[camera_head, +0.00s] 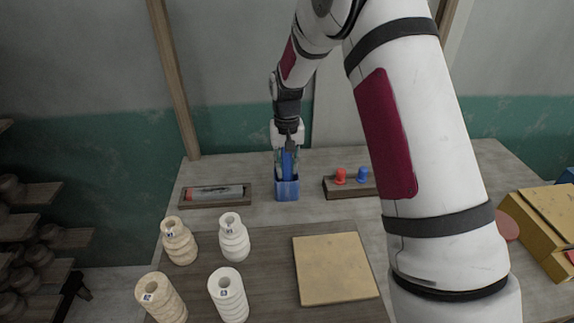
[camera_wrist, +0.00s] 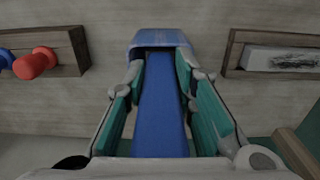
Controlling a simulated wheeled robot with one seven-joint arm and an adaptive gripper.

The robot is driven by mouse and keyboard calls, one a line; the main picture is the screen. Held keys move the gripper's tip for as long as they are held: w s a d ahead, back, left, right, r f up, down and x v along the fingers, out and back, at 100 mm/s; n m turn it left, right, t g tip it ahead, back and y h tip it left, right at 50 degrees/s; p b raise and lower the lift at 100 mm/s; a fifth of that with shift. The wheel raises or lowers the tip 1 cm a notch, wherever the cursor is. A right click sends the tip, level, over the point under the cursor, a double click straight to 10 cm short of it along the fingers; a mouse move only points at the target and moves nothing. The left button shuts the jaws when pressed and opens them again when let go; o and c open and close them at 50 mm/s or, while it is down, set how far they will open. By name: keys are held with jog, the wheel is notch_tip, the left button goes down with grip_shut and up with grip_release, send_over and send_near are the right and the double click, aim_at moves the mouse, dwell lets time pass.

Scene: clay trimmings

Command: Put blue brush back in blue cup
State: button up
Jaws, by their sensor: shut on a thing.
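My gripper (camera_head: 287,158) points down at the back of the table and is shut on the blue brush (camera_head: 287,164). In the wrist view the brush (camera_wrist: 161,110) runs straight away between my two green-padded fingers (camera_wrist: 162,75). The blue cup (camera_head: 287,190) stands on the table right below my gripper. In the wrist view the cup (camera_wrist: 162,38) shows at the far end of the brush, with the fingertips close to its rim. The brush's lower end meets the cup's mouth and is hidden there, so how deep it sits cannot be told.
A dark tray (camera_head: 246,202) with a grey tool lies left of the cup. A wooden holder (camera_head: 331,192) with a red and a blue knob stands to its right. Several ringed clay pieces (camera_head: 234,248) and a tan board (camera_head: 355,285) are in front. Yellow boxes (camera_head: 548,217) stand far right.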

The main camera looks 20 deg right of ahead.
jog(key=shift+f, duration=0.15)
jog(key=shift+f, duration=0.1)
jog(key=o, duration=1)
jog(key=shift+o, duration=0.2)
